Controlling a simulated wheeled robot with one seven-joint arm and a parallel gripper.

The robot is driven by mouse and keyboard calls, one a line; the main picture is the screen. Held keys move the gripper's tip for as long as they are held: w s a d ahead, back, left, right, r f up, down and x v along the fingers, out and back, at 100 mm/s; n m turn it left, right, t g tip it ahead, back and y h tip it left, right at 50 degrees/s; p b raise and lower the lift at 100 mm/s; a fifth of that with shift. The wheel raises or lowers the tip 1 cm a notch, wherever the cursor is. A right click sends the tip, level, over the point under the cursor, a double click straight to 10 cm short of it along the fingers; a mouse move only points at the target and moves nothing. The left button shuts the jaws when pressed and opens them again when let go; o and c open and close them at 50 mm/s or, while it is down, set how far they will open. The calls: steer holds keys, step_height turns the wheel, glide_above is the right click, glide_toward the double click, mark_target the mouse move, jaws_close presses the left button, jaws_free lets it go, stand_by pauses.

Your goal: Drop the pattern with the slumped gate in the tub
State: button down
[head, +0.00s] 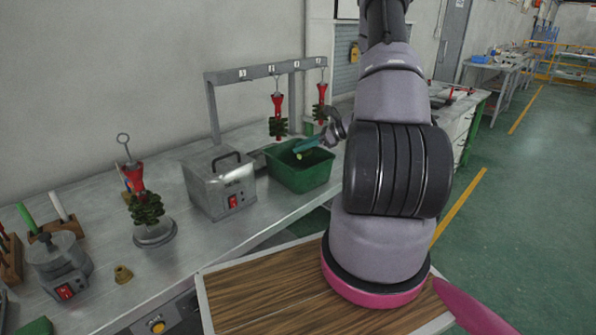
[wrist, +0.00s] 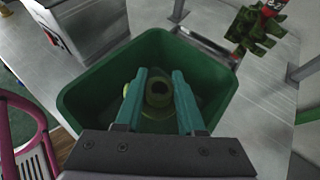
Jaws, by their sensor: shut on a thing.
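My gripper (head: 304,147) is over the green tub (head: 318,178), its teal fingers pointing down into the tub's opening. In the wrist view my gripper (wrist: 160,80) is shut on a small olive-green wax pattern (wrist: 158,94) with a round hollow end, held between the fingers. The pattern appears inside the outline of the green tub (wrist: 84,98); whether it touches the tub floor I cannot tell. The shape of its gate is not clear. In the head view the pattern is mostly hidden by the fingers.
A metal box machine (head: 220,182) stands left of the tub. A rack (head: 258,73) behind holds red-stemmed trees of green patterns (head: 278,118). Another tree (head: 146,206) stands on a round base at left.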

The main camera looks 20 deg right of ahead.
steer(key=shift+f, duration=0.1)
steer(key=shift+c, duration=2.2)
jaws_free()
steer(key=v, duration=1)
steer(key=shift+s+d+r, duration=0.2)
steer(key=shift+s+d, duration=0.05)
steer(key=s+a+r+n+g, duration=0.25)
steer(key=a+r+n, duration=0.35)
steer(key=a+r, duration=0.4)
steer(key=s+a+r+n+t+h, duration=0.1)
steer(key=s+a+r+n+h, duration=0.3)
steer(key=s+r, duration=0.5)
steer(key=s+a+r+n+t+h, duration=0.1)
steer(key=s+a+r+n+h, duration=0.2)
steer(key=s+a+r+n, duration=0.5)
step_height(320, 180, up, 3)
steer(key=s+n, duration=0.2)
steer(key=n, duration=0.1)
steer(key=shift+a+h, duration=0.35)
steer(key=shift+h, duration=0.05)
